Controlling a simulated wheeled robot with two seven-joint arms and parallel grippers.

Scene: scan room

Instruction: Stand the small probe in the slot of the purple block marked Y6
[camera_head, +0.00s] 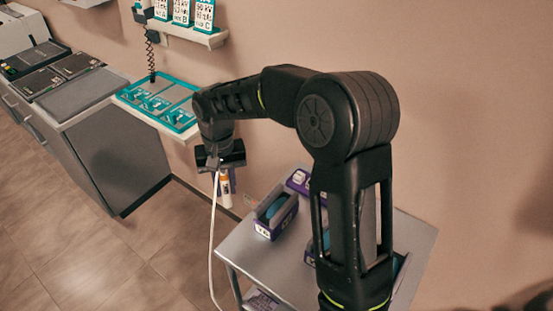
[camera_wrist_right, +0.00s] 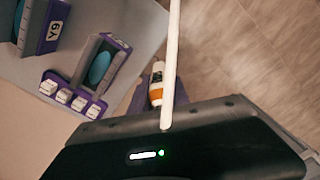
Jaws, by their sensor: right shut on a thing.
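My right gripper (camera_head: 224,172) is shut on the small probe (camera_head: 226,188), a white stick with an orange band, which hangs below it. The probe also shows in the right wrist view (camera_wrist_right: 156,85); a white cable (camera_head: 213,235) trails down. Purple block one (camera_head: 275,215) stands on the grey cart, to the right of and below the probe, apart from it. Purple block two (camera_wrist_right: 35,22) has a sideways label that looks like Y9 or Y6; in the head view my arm mostly hides it. Both slots show a blue-teal inside. My left gripper is not in view.
A purple holder (camera_wrist_right: 75,96) with small white pieces sits at the back of the grey cart top (camera_head: 290,262). A teal tray (camera_head: 165,103) lies on a wall shelf to the left, beside a grey cabinet (camera_head: 110,150). Open floor lies left of the cart.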

